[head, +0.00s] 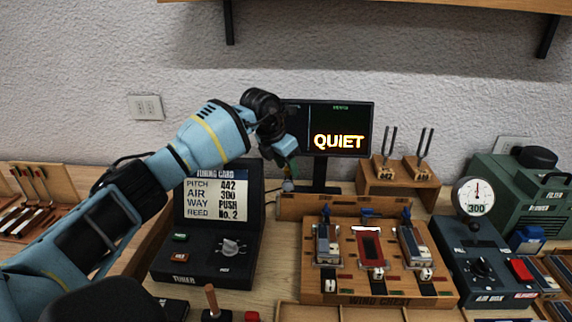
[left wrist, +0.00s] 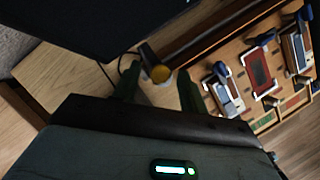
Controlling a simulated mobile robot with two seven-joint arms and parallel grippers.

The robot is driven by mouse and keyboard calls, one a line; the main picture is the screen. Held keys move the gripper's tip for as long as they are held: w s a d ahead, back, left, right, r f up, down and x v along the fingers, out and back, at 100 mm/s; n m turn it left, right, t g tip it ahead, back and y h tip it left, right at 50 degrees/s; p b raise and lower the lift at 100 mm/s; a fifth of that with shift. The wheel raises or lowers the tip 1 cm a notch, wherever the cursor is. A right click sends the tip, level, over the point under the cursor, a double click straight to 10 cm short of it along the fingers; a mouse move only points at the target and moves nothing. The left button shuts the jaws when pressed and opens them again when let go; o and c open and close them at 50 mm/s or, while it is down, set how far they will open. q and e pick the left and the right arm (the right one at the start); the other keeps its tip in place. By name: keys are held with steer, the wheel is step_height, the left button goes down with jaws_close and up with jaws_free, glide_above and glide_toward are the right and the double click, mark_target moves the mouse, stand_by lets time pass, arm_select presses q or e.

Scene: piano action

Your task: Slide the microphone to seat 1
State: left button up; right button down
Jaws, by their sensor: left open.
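The microphone shows in the head view as a small grey knob (head: 288,186) at the left end of the wooden rail (head: 340,207) behind the wind chest. Seat marks are not readable. My right gripper is in neither view.
The wind chest (head: 345,289) with several reed units stands in front of the rail. A monitor reading QUIET (head: 345,115) is behind it. The tuner box (head: 200,265) stands left, tuning forks (head: 387,145) back right, and the air box (head: 470,235) right.

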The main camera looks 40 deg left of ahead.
arm_select(q)
jaws_close()
steer(key=shift+d, duration=0.1)
steer(key=w+d, duration=0.5)
steer(key=d, duration=0.3)
steer(key=shift+w+d, duration=0.25)
steer(key=shift+d, duration=0.15)
jaws_free()
